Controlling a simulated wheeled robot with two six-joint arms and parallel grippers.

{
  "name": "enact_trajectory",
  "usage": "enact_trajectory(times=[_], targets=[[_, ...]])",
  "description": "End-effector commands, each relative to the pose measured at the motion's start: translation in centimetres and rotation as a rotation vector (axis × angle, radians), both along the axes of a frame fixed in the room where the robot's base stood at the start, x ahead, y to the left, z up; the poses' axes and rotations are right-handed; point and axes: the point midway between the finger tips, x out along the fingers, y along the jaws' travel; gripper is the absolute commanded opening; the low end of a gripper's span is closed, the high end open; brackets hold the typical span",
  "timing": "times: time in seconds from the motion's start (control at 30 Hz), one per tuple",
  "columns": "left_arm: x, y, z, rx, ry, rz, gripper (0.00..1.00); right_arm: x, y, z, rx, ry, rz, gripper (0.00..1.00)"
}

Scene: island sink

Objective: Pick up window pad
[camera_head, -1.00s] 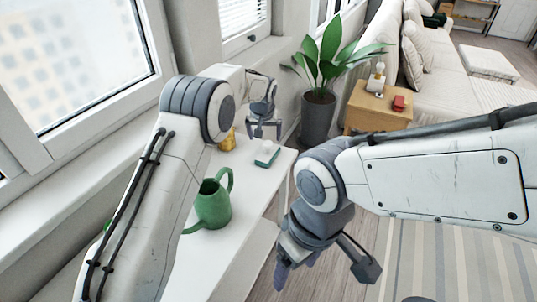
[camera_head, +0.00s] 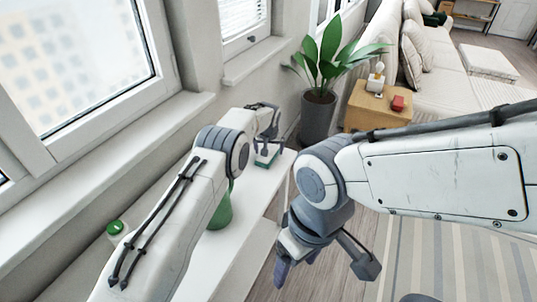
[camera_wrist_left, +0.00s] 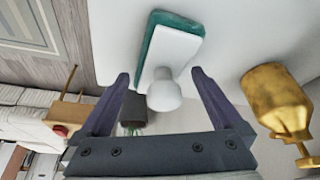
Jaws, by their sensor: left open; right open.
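The window pad is a white block with a teal underside and a round white knob. It lies on the white counter and shows in the left wrist view (camera_wrist_left: 172,48) and, partly hidden, in the head view (camera_head: 264,161). My left gripper (camera_head: 268,148) is open just above the pad. In the left wrist view its fingers (camera_wrist_left: 160,76) are on either side of the knob, with a visible gap to each side. My right gripper (camera_head: 325,270) is open and empty beyond the counter's right edge, over the floor.
A gold bottle-like object (camera_wrist_left: 278,95) stands near the pad. A green watering can (camera_head: 222,212) is partly hidden behind my left arm. A green-topped item (camera_head: 115,228) is at the left. A potted plant (camera_head: 318,105) and wooden side table (camera_head: 378,108) stand beyond the counter.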

Motion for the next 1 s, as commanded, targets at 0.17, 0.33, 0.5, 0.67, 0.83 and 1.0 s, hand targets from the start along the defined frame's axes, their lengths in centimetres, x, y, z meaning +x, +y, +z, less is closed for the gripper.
enact_trajectory(times=[0.17,0.33,0.5,0.67,0.83,1.0], targets=[[0.2,0.0,-0.6,0.0,0.0,0.0,1.0,0.0,0.0,0.0,0.0,0.0,0.0,0.75],[0.2,0.0,-0.5,0.0,0.0,0.0,1.0,0.0,0.0,0.0,0.0,0.0,0.0,0.75],[0.2,0.0,-0.5,0.0,0.0,0.0,0.35,0.0,0.0,0.0,0.0,0.0,0.0,0.75],[0.2,0.0,-0.5,0.0,0.0,-0.001,0.17,0.0,0.0,0.0,0.0,0.0,0.0,0.75],[0.2,0.0,-0.3,-0.001,-0.001,-0.001,0.16,0.0,0.0,-0.1,0.0,0.0,0.0,0.75],[0.3,0.0,0.9,-0.001,-0.003,0.0,0.15,0.0,0.0,-0.4,0.0,0.0,0.0,0.75]])
